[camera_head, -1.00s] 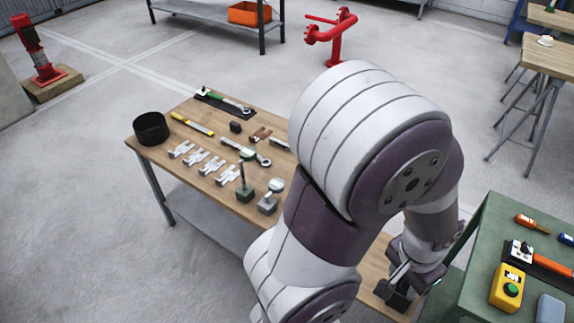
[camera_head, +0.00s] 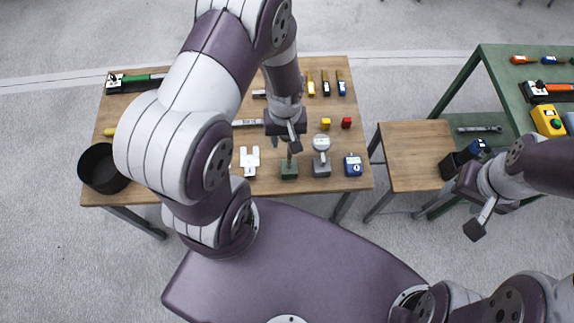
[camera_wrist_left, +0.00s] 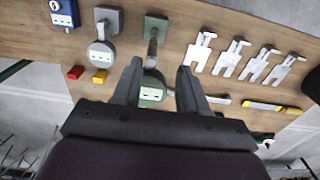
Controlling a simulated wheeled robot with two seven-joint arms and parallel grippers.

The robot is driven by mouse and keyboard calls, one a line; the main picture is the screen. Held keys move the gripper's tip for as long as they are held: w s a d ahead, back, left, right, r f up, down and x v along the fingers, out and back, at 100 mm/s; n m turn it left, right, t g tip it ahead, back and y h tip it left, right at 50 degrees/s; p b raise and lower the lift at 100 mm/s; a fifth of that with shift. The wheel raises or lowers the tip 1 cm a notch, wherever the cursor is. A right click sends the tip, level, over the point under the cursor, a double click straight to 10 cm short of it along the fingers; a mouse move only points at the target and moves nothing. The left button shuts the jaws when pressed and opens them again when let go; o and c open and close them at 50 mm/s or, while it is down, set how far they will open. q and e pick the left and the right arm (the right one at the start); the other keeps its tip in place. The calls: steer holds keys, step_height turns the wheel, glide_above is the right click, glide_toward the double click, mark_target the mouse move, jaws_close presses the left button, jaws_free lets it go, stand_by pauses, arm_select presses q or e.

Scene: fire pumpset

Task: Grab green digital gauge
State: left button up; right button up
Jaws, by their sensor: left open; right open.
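The green digital gauge stands on the wooden table; its green base (camera_head: 289,170) shows in the head view, while my left gripper hides most of its upper part. In the left wrist view its round green dial (camera_wrist_left: 152,91) appears between the two open fingers, with its stem and base beyond. My left gripper (camera_head: 286,143) is open and directly over the gauge; it also shows in the left wrist view (camera_wrist_left: 159,70). I cannot tell whether a finger touches it. My right gripper (camera_head: 462,198) is open and empty beside the small wooden table at the right.
A grey digital gauge (camera_head: 321,160) stands close to the right of the green one, with a blue device (camera_head: 353,165) beyond. White brackets (camera_head: 250,160) lie to the left. A black bowl (camera_head: 103,168) sits at the table's left end. A green table (camera_head: 490,75) holds tools at the right.

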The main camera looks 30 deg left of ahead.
mark_target(289, 150)
arm_select(q)
step_height(289, 150, down, 7)
steer(key=shift+w+d, duration=0.35)
steer(key=shift+d, duration=0.1)
steer(key=shift+r, duration=0.1)
jaws_close()
stand_by(1.1)
